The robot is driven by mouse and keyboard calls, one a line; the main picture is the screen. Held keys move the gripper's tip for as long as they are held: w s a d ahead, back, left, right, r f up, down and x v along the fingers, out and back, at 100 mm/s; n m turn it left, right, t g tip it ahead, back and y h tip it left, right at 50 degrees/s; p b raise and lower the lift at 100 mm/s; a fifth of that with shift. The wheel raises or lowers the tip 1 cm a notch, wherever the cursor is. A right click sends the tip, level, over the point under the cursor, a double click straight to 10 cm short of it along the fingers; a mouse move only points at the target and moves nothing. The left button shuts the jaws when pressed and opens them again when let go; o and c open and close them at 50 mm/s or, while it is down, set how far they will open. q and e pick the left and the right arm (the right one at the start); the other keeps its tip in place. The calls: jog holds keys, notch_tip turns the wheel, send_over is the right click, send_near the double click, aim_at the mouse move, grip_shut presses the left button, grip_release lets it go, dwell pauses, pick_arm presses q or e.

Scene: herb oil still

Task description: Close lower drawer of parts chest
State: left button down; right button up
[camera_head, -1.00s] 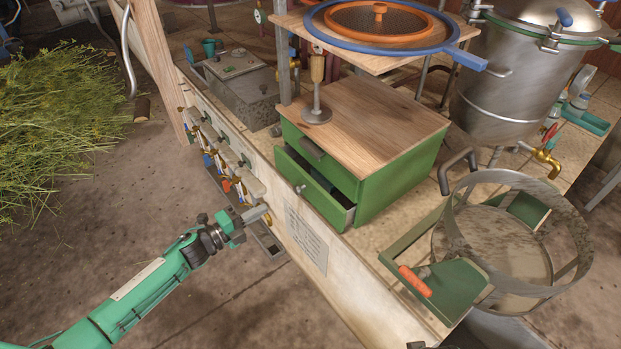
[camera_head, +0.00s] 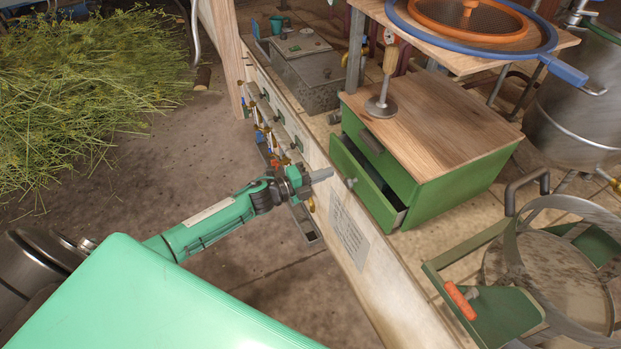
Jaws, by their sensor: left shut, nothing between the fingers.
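The parts chest (camera_head: 465,185) is a green box with a wooden top, standing on the counter. Its lower drawer (camera_head: 365,190) is pulled partly out, with a dark gap showing inside. A small knob (camera_head: 351,183) sits on its front. The upper drawer, with a dark handle (camera_head: 372,141), looks shut. My left gripper (camera_head: 325,175) is shut and empty. Its tips point at the lower drawer's front, just left of the knob; whether they touch it I cannot tell. My right gripper is not in view.
A wooden-handled tool (camera_head: 388,75) stands on the chest top. A blue-rimmed sieve (camera_head: 470,25) overhangs the chest on a wooden shelf. A green frame with an orange grip (camera_head: 460,300) and a metal ring basket (camera_head: 560,260) lie at the right. Valves line the counter's front.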

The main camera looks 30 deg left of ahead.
aim_at(356, 161)
pick_arm(q)
jog(key=x, duration=0.6)
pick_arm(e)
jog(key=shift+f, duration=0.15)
pick_arm(q)
jog(key=shift+w+d, duration=0.15)
jog(key=shift+w, duration=0.05)
jog(key=b+x, duration=0.1)
jog(key=x, duration=0.2)
jog(key=shift+w+d+f, duration=0.1)
jog(key=shift+w, duration=0.05)
jog(key=shift+w+d, duration=0.15)
jog(key=shift+w, duration=0.05)
jog(key=shift+r, duration=0.25)
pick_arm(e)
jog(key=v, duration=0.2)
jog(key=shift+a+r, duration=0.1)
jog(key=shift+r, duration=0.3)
pick_arm(q)
jog(key=shift+r, duration=0.1)
